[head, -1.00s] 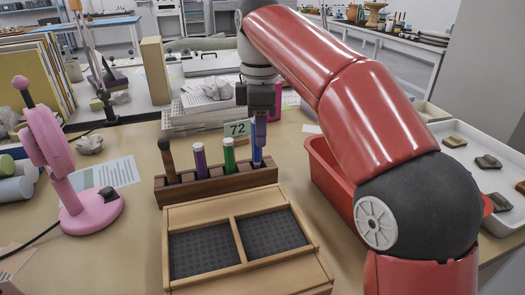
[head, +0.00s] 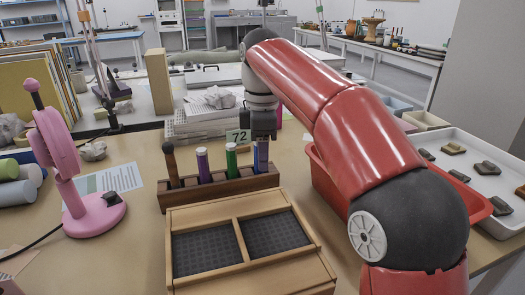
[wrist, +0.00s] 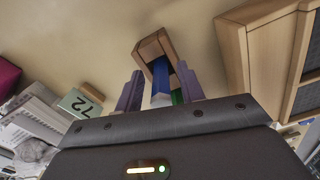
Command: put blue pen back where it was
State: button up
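The wooden rack (head: 220,190) stands on the table and holds a dark-handled tool (head: 171,165), a purple pen (head: 203,165) and a green pen (head: 231,160). The blue pen (wrist: 160,78) stands at the rack's right end, its lower end at the rack (wrist: 152,44). In the head view it is mostly hidden by my gripper (head: 262,152), which is directly above and around it. In the wrist view, my gripper's two purple fingers (wrist: 159,82) lie on either side of the blue pen with a narrow gap on each side, so it looks open.
A divided wooden tray (head: 240,270) lies in front of the rack. A number 72 card (head: 238,136) stands behind it. A red bin (head: 325,180) is at right, a pink lamp (head: 95,215) at left. A white tray with sherds (head: 505,180) is far right.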

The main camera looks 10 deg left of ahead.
notch_tip(320, 180, up, 6)
jog(key=shift+a+r+p, duration=0.1)
jog(key=shift+p, duration=0.75)
jog(key=shift+r, duration=1)
jog(key=shift+s, duration=0.1)
